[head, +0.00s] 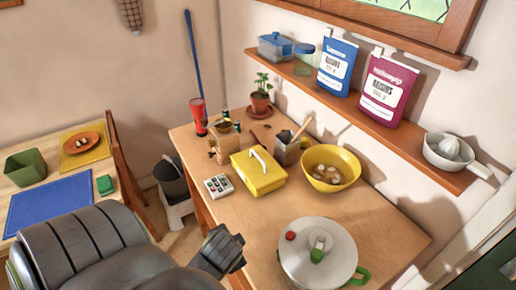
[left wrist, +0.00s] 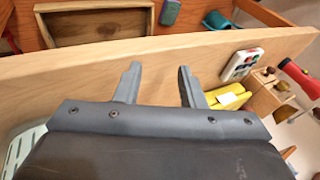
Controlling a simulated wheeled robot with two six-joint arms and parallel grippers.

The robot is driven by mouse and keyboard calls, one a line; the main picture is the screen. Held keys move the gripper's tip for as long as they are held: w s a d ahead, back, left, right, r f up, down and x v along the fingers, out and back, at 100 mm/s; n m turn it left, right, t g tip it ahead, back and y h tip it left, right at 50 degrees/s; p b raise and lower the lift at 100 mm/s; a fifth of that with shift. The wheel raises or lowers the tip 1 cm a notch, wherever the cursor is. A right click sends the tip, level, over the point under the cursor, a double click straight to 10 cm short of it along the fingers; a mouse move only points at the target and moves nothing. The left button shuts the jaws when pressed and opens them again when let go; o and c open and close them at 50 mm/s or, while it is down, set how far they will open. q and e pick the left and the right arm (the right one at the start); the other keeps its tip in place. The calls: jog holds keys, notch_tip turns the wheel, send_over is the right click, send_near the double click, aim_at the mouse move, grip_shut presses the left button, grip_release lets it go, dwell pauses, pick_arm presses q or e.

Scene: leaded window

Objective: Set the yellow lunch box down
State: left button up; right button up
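A yellow piece, likely the lunch box (left wrist: 228,97), shows partly behind the right finger there. My right gripper is not in view.
A lidded pot (head: 318,255) stands at the front. Bare tabletop lies between the lunch box and pot.

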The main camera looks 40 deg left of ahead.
aim_at(257, 157)
pick_arm(q)
jog(key=w+a+m+y, duration=0.1)
jog(key=w, duration=0.2)
jog(key=w+a+m+y, duration=0.1)
jog(key=w+m, duration=0.1)
jog(key=w, duration=0.1)
jog(key=w+a+m+y, duration=0.1)
jog(key=w+a+m, duration=0.1)
jog(key=w, duration=0.2)
jog(key=shift+r+t, duration=0.35)
jog(key=shift+t, duration=0.05)
jog(key=w+a+r+m+t+y, duration=0.1)
jog(key=w+r+m+y, duration=0.25)
jog(key=w, duration=0.35)
jog(key=w+a+r+m+t+y, duration=0.1)
jog(key=w+r+m+y, duration=0.15)
jog(key=w+m, duration=0.3)
jog(key=shift+h, duration=0.4)
jog(key=b+x, duration=0.2)
jog(key=x, duration=0.1)
jog(key=b+x, duration=0.3)
jog(key=shift+w+a+f, duration=0.1)
jog(key=shift+w+f, duration=0.05)
jog(key=shift+w, duration=0.4)
jog(key=shift+a, duration=0.25)
jog(key=b+x, duration=0.5)
jog(key=shift+s+a, duration=0.25)
jog(key=shift+r, duration=0.3)
grip_shut()
